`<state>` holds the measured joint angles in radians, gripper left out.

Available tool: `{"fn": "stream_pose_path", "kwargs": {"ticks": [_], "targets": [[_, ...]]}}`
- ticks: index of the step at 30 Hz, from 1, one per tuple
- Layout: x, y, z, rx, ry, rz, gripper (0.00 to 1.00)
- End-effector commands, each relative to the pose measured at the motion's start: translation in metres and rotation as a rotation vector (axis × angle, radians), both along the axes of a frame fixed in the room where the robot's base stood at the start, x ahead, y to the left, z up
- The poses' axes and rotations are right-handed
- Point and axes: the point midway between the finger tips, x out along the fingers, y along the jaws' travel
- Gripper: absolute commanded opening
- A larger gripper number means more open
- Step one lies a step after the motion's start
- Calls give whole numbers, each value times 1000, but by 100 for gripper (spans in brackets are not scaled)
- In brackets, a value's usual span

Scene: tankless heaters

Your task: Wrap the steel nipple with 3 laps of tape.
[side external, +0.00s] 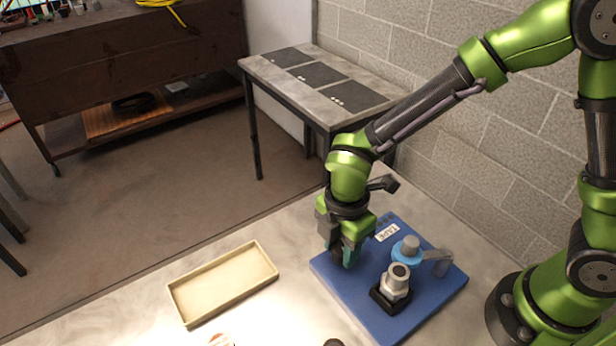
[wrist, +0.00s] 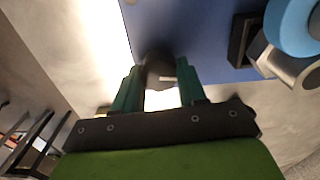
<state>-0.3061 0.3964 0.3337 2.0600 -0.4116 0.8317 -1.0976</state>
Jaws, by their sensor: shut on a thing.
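A grey metal fitting with a hex part and a round open top, seemingly the steel nipple (side external: 396,281), stands upright in a black holder (side external: 384,301) on a blue mat (side external: 345,290). Behind it is a light-blue tape roll (side external: 407,253) on a grey bracket. The roll also shows at the top right of the wrist view (wrist: 293,27). My gripper (side external: 346,257) is low over the mat's left part, left of the nipple and apart from it. In the wrist view its teal fingers (wrist: 158,84) are closed on a small dark object (wrist: 157,68) that I cannot identify.
A label reading TAPE (side external: 387,232) lies at the mat's back. An empty cream tray (side external: 222,281) lies left on the pale table. A round item (side external: 220,340) and a dark one (side external: 333,343) sit at the front edge. A side table (side external: 325,88) stands behind.

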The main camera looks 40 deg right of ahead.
Motion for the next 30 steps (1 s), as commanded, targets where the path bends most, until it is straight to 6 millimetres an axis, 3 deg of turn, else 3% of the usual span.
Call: {"fn": "stream_pose_path", "kwargs": {"ticks": [11,30], "targets": [[0,1,1,1,-1,-190,11],[2,0,1,2,-2,-791,11]]}}
